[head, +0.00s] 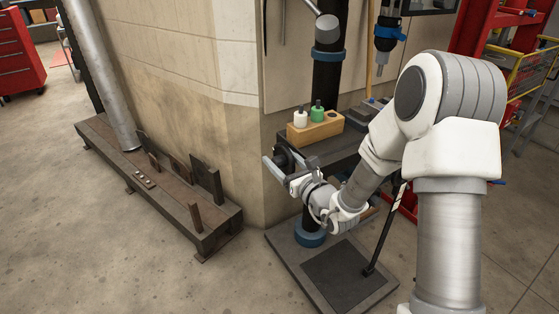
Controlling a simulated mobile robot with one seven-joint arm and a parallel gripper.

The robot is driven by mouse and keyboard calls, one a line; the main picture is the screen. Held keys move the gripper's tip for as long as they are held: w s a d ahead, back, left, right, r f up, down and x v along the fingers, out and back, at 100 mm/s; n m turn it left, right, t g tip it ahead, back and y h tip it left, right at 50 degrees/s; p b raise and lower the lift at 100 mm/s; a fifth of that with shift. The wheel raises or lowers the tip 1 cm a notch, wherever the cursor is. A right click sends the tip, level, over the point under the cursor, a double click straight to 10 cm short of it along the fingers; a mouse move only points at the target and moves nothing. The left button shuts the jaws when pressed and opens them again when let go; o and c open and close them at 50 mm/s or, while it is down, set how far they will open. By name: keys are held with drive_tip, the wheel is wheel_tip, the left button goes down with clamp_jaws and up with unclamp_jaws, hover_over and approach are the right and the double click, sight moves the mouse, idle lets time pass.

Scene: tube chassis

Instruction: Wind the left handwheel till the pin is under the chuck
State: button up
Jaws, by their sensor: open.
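The drill's chuck (380,66) hangs under a blue collar at the upper right, above a dark table (330,150). A dark round part that looks like the left handwheel (284,157) is at the table's left end, partly covered by my gripper. My gripper (276,168) is open at this wheel, its fingers pointing left. I cannot tell whether they touch the wheel or its handle. I cannot make out the pin; my arm hides part of the table below the chuck.
A wooden block (318,130) with a white bottle (300,117) and a green bottle (317,111) stands behind the wheel. A dark column (327,80) rises behind the table. A wall corner is close on the left, with a long steel bench (225,222) on the floor.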

drive_tip(key=shift+w+a, duration=0.25)
drive_tip(key=shift+w, duration=0.15)
clamp_jaws()
drive_tip(key=shift+s, duration=0.1)
drive_tip(key=shift+f+b, duration=0.2)
drive_tip(key=shift+b, duration=0.45)
